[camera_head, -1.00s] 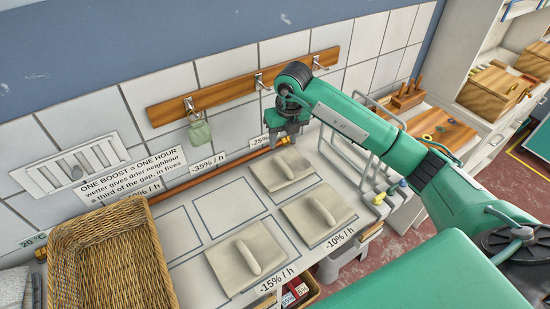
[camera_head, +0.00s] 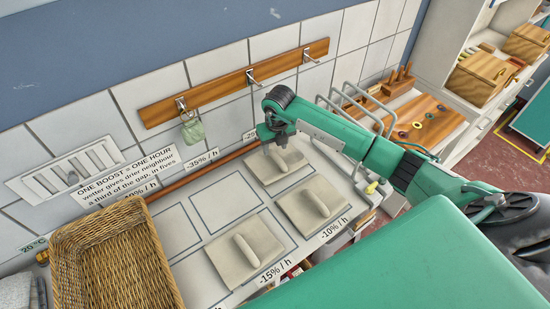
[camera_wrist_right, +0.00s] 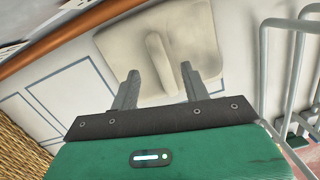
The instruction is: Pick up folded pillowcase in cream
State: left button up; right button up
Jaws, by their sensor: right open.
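Three flat cream squares, each with a raised ridge across the middle, lie on the white worktop. One is at the back (camera_head: 288,173), one at the right (camera_head: 335,208) and one at the front (camera_head: 230,268). Which is the named pillowcase, I cannot tell. My right gripper (camera_head: 277,146) is open and empty over the back square. In the right wrist view, its two fingers (camera_wrist_right: 157,85) stand either side of the ridge of a cream square (camera_wrist_right: 195,38). Contact cannot be told. My left gripper is not in view.
A wicker basket (camera_head: 115,262) stands at the left. A copper-coloured pipe (camera_head: 212,167) runs along the tiled wall, under a wooden hook rail (camera_head: 236,82) with a green tag (camera_head: 194,131). A metal rack (camera_head: 357,108) stands right of the back square. Outlined empty spaces (camera_head: 226,205) lie left of it.

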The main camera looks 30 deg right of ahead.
aim_at(275, 155)
notch_tip(275, 155, down, 3)
jog(key=shift+f+p, duration=0.1)
jog(key=shift+p, duration=0.65)
jog(key=shift+w+f, duration=0.1)
jog(key=shift+f, duration=0.25)
jog(key=shift+c, duration=0.5)
grip_shut()
